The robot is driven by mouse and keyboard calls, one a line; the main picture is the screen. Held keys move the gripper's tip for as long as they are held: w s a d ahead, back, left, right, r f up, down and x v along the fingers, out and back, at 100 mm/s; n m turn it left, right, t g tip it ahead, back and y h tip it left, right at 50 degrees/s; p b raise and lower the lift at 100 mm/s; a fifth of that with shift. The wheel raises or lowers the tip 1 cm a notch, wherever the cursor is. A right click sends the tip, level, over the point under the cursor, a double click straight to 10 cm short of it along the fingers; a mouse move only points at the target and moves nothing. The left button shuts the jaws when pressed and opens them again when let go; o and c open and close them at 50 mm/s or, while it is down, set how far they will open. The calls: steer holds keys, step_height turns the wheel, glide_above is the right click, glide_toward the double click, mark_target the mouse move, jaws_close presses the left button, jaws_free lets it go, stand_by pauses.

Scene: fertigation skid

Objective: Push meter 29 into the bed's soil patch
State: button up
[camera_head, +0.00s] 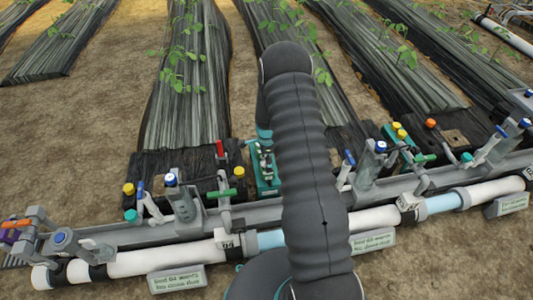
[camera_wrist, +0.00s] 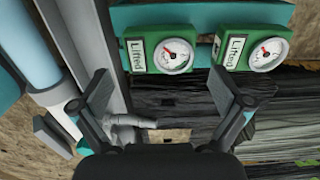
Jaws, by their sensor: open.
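Two green meters with round white dials and red needles show in the wrist view, a left one (camera_wrist: 173,54) and a right one (camera_wrist: 265,50). Both carry a white label reading "Lifted", and I cannot read a number 29 on either. They sit against a teal bar (camera_wrist: 200,14). My gripper (camera_wrist: 164,88) is open and empty, with its fingers apart below the meters in the picture. A small brown soil patch (camera_wrist: 177,135) shows in the dark bed cover between the fingers. In the head view my arm hides the gripper, and a brown square patch (camera_head: 453,136) lies in a right-hand bed.
A long grey rail (camera_head: 100,236) with valves and coloured knobs runs across the front. A white pipe (camera_head: 155,260) runs along it. A teal stand (camera_head: 264,172) is just left of my arm. Plastic-covered beds (camera_head: 188,90) with seedlings stretch away behind, with bare soil between.

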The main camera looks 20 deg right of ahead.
step_height(320, 180, down, 7)
stand_by(0.4)
steer(key=c, duration=0.9)
steer(key=shift+r+p, duration=2.3)
steer(key=shift+r, duration=3.25)
